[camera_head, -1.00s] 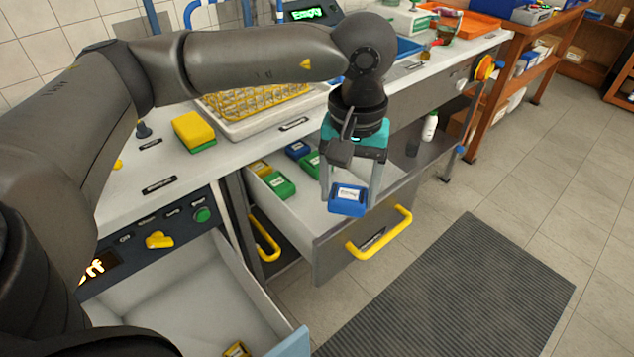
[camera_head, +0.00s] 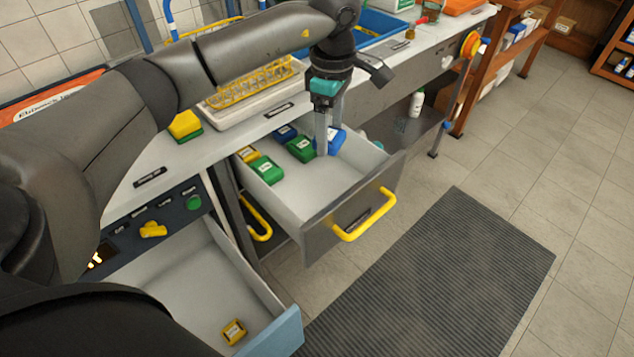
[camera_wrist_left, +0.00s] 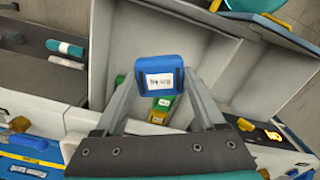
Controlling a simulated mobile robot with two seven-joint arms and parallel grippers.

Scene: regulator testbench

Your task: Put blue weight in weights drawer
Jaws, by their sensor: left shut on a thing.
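The blue weight (camera_head: 336,140) with a white label is between the fingers of my left gripper (camera_head: 322,148), which is shut on it. It also shows in the left wrist view (camera_wrist_left: 158,80). The gripper points down into the open weights drawer (camera_head: 335,213), near its back right. I cannot tell whether the weight touches the drawer floor. In the drawer lie green weights (camera_head: 267,170), a yellow weight (camera_head: 248,154) and another blue weight (camera_head: 285,132), along the left and back. My right gripper is not in view.
A second open drawer (camera_head: 285,335) at lower left holds a small yellow weight (camera_head: 234,331). A yellow-green sponge (camera_head: 185,126) and a yellow rack (camera_head: 255,88) in a tray sit on the counter. The drawer's yellow handle (camera_head: 365,222) faces the floor mat (camera_head: 440,270).

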